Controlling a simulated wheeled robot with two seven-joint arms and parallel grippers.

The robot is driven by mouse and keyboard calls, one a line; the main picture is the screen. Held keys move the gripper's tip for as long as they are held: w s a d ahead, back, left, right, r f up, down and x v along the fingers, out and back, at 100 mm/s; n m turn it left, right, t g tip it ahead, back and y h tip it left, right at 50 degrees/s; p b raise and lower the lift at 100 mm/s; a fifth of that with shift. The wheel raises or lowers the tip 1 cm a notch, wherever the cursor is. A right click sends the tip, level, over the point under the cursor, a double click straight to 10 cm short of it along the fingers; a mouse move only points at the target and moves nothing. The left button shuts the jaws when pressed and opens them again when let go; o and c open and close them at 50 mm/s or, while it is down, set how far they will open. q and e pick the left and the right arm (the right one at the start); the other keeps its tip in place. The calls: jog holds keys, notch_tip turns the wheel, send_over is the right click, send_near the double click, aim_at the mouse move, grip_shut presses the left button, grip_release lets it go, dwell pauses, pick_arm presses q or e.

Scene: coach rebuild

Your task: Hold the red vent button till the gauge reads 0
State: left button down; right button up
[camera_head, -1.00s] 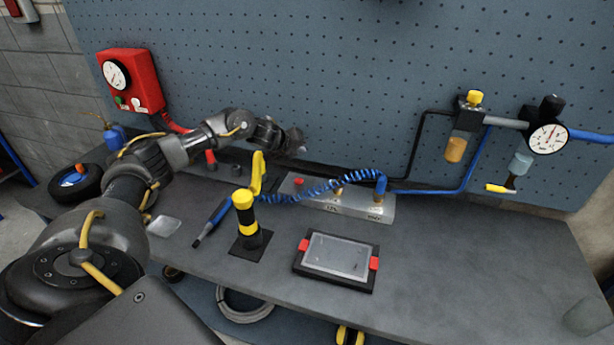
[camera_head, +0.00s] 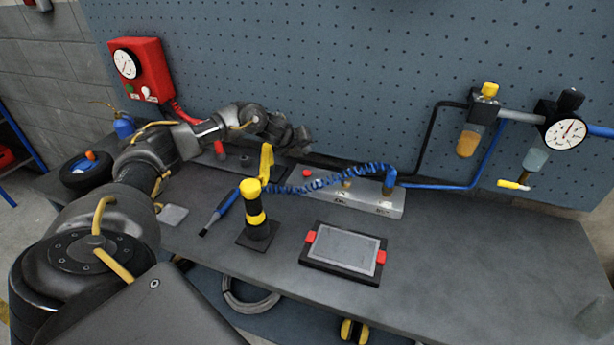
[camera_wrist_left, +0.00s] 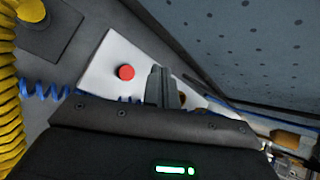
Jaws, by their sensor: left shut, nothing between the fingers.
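The red vent button (camera_head: 307,173) sits on the left end of a pale metal block (camera_head: 372,203) on the bench. It also shows in the left wrist view (camera_wrist_left: 126,72), uncovered, left of my fingertips. My left gripper (camera_head: 303,140) is shut and empty, in the air near the button and apart from it. Its closed fingers show in the left wrist view (camera_wrist_left: 159,84). A round white gauge (camera_head: 565,133) is on the regulator at right. Another gauge (camera_head: 127,64) is on the red box at left. Their readings are too small to tell. My right gripper is out of view.
A black-and-yellow post (camera_head: 255,212) stands before the block, and a coiled blue hose (camera_head: 325,182) crosses the block's front. A framed grey plate (camera_head: 343,250) lies nearer. The pegboard (camera_head: 350,80) rises behind. The bench's right side is mostly clear.

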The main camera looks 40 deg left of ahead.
pick_arm(q)
jog(key=b, duration=0.4)
send_over(305, 174)
notch_tip(305, 174, down, 5)
jog(key=shift+f, duration=0.8)
dwell(1.1)
jog(key=shift+f+b, duration=0.4)
jog(key=shift+b, duration=0.1)
jog(key=shift+f+b, duration=0.4)
jog(key=shift+f, duration=0.2)
dwell(0.5)
jog(key=shift+r, duration=0.2)
dwell(2.8)
jog(key=shift+r+p, duration=0.8)
jog(key=shift+p, duration=0.05)
jog(key=shift+r, duration=0.15)
